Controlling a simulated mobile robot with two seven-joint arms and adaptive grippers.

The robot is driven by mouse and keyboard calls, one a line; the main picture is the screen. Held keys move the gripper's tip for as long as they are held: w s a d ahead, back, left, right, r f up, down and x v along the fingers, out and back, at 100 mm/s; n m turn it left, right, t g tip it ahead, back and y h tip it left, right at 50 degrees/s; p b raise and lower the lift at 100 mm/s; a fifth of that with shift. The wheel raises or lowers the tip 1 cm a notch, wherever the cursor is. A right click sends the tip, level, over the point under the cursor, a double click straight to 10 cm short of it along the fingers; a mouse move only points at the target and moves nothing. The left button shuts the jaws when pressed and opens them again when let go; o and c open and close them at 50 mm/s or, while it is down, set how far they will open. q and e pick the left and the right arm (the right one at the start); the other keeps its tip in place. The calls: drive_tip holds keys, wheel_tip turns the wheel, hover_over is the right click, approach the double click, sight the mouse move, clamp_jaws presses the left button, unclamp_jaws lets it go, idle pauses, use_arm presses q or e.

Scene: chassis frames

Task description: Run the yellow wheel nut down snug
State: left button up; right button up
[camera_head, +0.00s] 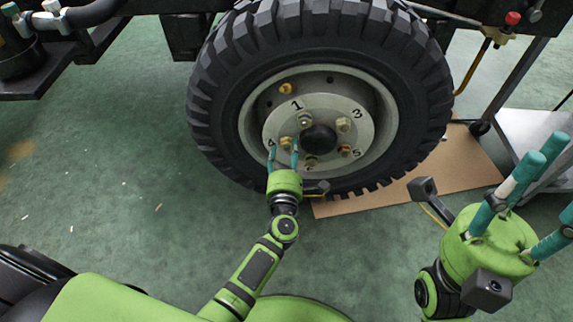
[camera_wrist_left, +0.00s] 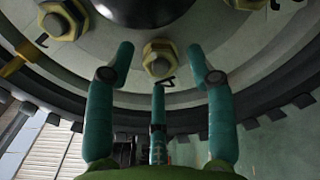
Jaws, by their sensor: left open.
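The wheel (camera_head: 222,85) has a pale hub with several hex nuts around a black centre cap. The yellow nut (camera_head: 286,143) by the mark 4 sits on its stud; the same nut shows in the left wrist view (camera_wrist_left: 158,62). My left gripper (camera_head: 283,149) is open, its teal fingers on either side of this nut, with gaps on both sides in the left wrist view (camera_wrist_left: 161,66). How far the nut is threaded is not clear. My right gripper (camera_head: 548,178) is empty at the right, its fingers spread and partly cut off.
Other nuts sit by marks 1 (camera_head: 304,119), 3 (camera_head: 343,125) and 5 (camera_head: 344,151). The black cap (camera_head: 318,139) sticks out close to my left fingers. A cardboard sheet (camera_head: 462,165) lies under the wheel. A metal cart (camera_head: 530,130) stands right.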

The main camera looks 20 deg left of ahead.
use_arm(q)
drive_tip(key=v, duration=1.1)
drive_tip(key=shift+s, duration=0.25)
drive_tip(key=shift+d, duration=0.1)
